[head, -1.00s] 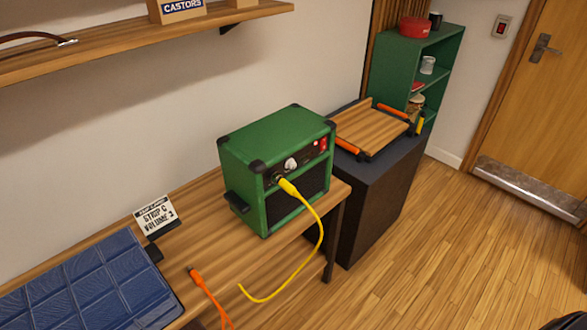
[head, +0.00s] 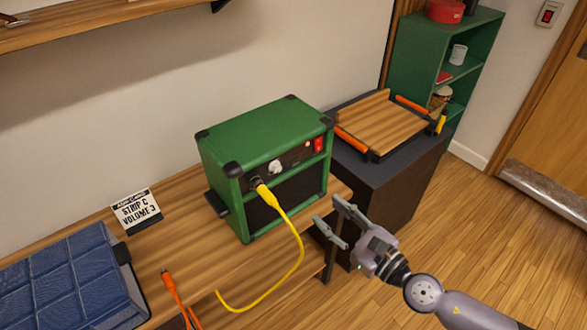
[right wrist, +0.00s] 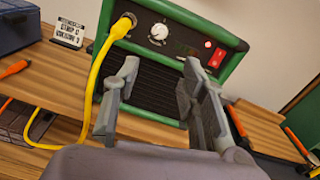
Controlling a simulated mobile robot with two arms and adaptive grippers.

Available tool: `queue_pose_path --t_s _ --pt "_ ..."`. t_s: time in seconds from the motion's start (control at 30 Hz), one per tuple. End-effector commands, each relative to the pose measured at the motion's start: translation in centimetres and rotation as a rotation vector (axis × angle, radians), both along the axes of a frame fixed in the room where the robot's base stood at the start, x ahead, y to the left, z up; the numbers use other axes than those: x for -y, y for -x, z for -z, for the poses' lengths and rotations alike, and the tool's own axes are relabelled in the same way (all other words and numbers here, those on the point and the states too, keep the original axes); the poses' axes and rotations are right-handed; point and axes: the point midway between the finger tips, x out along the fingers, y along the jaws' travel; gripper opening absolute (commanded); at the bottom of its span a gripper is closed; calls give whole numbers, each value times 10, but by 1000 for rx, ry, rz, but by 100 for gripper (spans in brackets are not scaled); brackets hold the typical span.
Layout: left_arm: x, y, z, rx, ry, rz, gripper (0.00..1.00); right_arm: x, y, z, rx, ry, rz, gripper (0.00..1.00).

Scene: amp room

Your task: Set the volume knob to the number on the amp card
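The green amp (head: 265,160) stands on the wooden bench, its front panel facing me. Its white volume knob (head: 275,167) sits between the yellow plug and the red switch (head: 318,144); the knob also shows in the right wrist view (right wrist: 158,33), its setting too small to read. The amp card (head: 137,211) stands left of the amp and reads "STRIP C VOLUME 3". My right gripper (head: 336,222) is open and empty in front of the amp, apart from it. In the right wrist view its fingers (right wrist: 157,92) are spread below the knob. My left gripper is not in view.
A yellow cable (head: 293,240) runs from the plug down over the bench edge. An orange cable (head: 175,292) and a blue case (head: 70,280) lie at left. A wooden tray (head: 385,122) rests on the dark cabinet at right.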

Motion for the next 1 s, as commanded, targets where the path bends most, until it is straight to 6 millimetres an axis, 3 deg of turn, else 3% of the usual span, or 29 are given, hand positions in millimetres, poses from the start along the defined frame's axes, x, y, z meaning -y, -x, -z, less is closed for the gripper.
queue_pose_path --t_s 0.23,0.6,0.8,1.0 --pt "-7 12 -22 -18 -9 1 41 -29 -38 -7 1 -7 3 39" --pt "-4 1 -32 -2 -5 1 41 -78 -101 -2 -2 -7 3 39" --pt "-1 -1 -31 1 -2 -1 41 -95 -123 0 -5 -7 3 39" --pt "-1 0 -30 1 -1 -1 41 -101 -132 0 -5 -5 3 39"
